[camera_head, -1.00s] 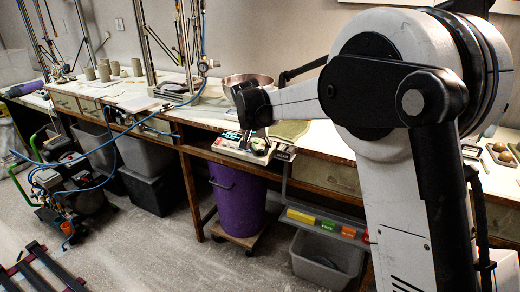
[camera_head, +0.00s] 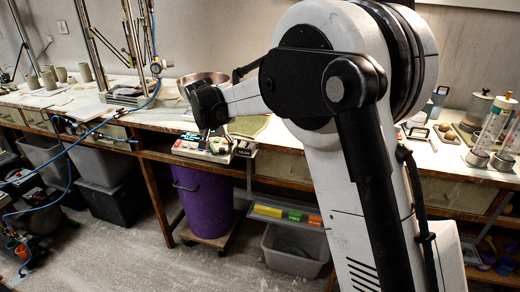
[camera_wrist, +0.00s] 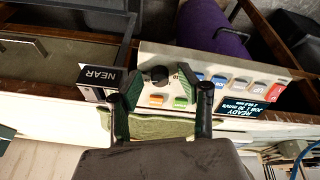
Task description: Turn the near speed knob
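The near control panel (camera_wrist: 215,75) is a light box at the bench's front edge, with a small black plate (camera_wrist: 102,77) lettered NEAR beside it. A round black knob (camera_wrist: 157,74) is at the panel's end near this plate. In the wrist view my gripper (camera_wrist: 153,90) is open, with a finger to each side of the knob and gaps between them in the picture. I cannot tell whether the fingertips reach down to the knob's level. In the head view my gripper (camera_head: 215,140) is low over the panel (camera_head: 195,152), and my wrist hides the knob.
A metal bowl (camera_head: 203,80) stands close behind my wrist. A purple bin (camera_head: 205,195) is under the bench.

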